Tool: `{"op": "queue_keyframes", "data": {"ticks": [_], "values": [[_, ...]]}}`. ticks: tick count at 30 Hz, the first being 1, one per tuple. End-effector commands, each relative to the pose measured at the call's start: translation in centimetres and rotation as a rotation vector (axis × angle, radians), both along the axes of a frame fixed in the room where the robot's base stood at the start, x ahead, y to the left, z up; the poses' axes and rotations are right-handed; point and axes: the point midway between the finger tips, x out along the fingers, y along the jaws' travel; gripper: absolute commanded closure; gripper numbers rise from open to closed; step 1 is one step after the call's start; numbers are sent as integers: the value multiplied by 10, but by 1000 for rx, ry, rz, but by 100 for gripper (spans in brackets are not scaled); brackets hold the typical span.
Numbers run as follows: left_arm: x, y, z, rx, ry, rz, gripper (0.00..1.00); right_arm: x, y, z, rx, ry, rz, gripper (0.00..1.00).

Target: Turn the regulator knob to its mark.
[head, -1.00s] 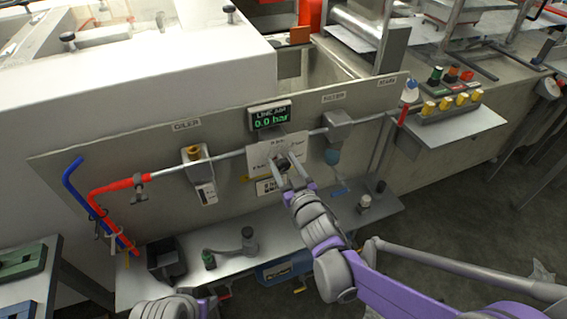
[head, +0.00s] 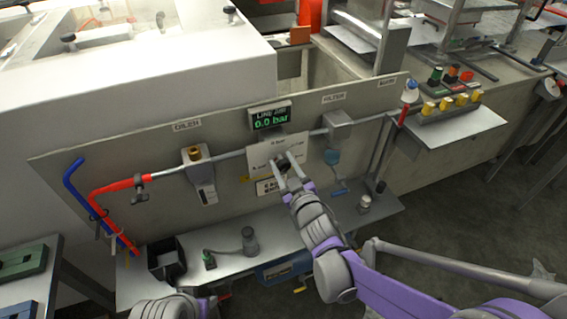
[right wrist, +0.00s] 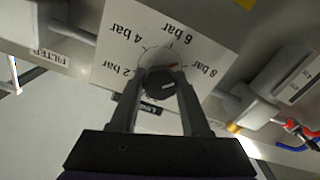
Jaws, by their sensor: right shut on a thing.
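The regulator knob (right wrist: 160,84) is dark and round, with a pale line on its face. It sits on a white dial plate (right wrist: 108,60) marked 2, 4, 6 and 8 bar, upside down in the right wrist view. A short red line shows at the knob's edge on the side of the 6 and 8 bar labels. My right gripper (right wrist: 158,92) is shut on the knob, one finger on each side; in the head view the gripper (head: 285,164) partly hides it. The pressure display (head: 270,117) reads 0.0 bar.
A pipe runs across the panel (head: 90,157), with the oiler (head: 198,178) to the left and the filter (head: 338,129) to the right. Below is a shelf (head: 290,235) with small parts and a dark open box (head: 166,258).

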Motion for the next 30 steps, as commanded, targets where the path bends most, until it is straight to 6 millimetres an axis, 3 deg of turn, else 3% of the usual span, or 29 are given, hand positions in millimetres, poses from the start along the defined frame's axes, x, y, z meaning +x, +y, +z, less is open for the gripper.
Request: {"op": "queue_keyframes", "data": {"ticks": [30], "values": [[1,0,18,0,-6,0,50,-1,2,-2,-906,-327,0,100]]}}
